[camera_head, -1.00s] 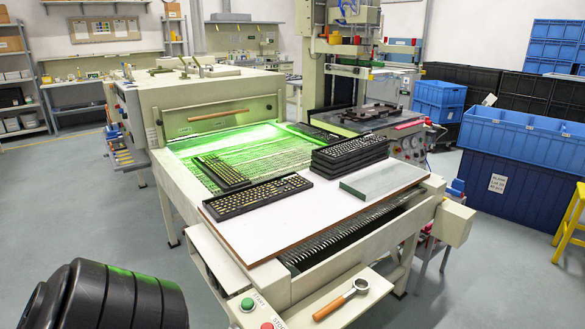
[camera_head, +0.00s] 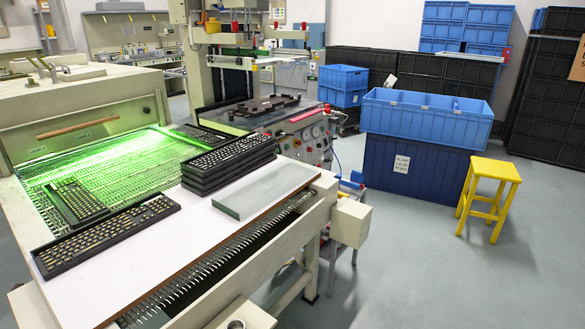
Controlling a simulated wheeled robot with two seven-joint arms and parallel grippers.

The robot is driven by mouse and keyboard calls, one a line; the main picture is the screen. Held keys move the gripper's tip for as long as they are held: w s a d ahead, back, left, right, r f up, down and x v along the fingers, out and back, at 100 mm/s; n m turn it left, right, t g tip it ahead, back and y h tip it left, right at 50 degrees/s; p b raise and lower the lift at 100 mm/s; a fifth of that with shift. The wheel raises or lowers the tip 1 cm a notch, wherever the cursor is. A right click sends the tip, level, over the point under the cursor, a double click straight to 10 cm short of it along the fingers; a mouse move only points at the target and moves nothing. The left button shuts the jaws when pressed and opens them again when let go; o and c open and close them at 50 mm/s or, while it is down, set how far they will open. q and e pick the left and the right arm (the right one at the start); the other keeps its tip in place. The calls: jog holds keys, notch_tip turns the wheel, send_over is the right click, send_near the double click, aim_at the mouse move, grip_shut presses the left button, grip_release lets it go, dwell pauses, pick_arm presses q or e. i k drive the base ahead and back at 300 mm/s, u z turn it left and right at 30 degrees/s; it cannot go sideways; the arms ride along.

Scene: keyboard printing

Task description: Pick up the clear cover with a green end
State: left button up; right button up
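The clear cover (camera_head: 265,187) is a flat, see-through rectangular slab with a greenish edge. It lies on the right part of the white board (camera_head: 140,262) at the front of the machine. A stack of black keyboard trays (camera_head: 228,166) stands just to its left and behind it, close by. Nothing holds the cover. Neither of my grippers is in view.
A single black keyboard tray (camera_head: 105,232) lies at the board's left, and another (camera_head: 75,200) lies on the green-lit bed. A press with a dark platen (camera_head: 265,112) stands behind. Blue crates (camera_head: 428,117) and a yellow stool (camera_head: 488,192) stand right. Floor at lower right is clear.

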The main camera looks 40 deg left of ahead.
aim_at(244, 199)
jog(key=i, duration=3.15)
jog(key=u, duration=2.8)
